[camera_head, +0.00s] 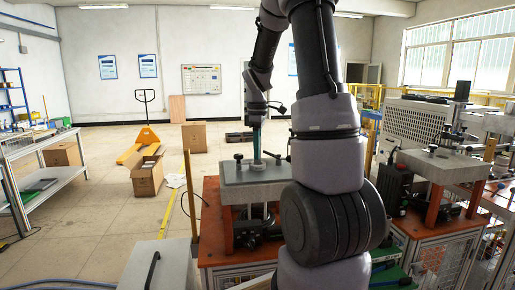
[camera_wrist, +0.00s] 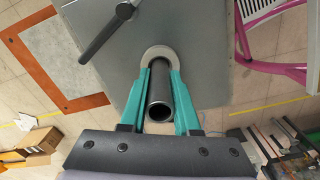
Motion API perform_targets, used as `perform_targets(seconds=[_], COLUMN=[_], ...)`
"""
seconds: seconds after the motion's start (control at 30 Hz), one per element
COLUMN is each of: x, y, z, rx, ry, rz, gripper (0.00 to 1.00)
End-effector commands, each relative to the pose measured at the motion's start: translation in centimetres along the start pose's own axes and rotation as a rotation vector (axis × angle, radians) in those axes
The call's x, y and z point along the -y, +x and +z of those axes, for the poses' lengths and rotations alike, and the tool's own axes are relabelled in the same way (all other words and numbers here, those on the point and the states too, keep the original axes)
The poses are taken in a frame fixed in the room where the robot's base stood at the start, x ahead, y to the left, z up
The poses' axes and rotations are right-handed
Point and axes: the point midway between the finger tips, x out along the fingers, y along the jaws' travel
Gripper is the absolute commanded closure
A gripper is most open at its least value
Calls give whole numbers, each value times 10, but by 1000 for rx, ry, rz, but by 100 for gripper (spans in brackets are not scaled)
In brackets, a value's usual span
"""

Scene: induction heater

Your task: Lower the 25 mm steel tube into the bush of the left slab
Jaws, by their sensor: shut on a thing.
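The left slab (camera_head: 240,177) is a grey block on orange legs in the head view, and its grey top (camera_wrist: 205,45) fills the upper middle of the wrist view. The bush (camera_wrist: 160,50) is a pale ring near the slab's edge in that view. My gripper (camera_wrist: 160,88) has teal fingers shut on the dark hollow steel tube (camera_wrist: 160,110). The tube's open top faces the wrist camera, and its far end lines up with the bush. I cannot tell whether that end is inside the bush or just above it. In the head view, my gripper (camera_head: 257,148) is upright over the slab.
A dark handle (camera_wrist: 105,35) lies across the slab beside the bush. A second slab (camera_head: 440,163) with fixtures stands at the right. A grey cabinet (camera_head: 160,268) with a handle is at front left. Cardboard boxes (camera_head: 147,174) stand on the open floor behind.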

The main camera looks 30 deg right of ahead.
Motion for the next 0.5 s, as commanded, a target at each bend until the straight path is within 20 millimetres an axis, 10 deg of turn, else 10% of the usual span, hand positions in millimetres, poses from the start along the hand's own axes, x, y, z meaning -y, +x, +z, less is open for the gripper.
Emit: perform_targets(seconds=[0.5], x=[0], y=[16], z=[0], rx=[1], ry=[0], rz=[-1], gripper=[100])
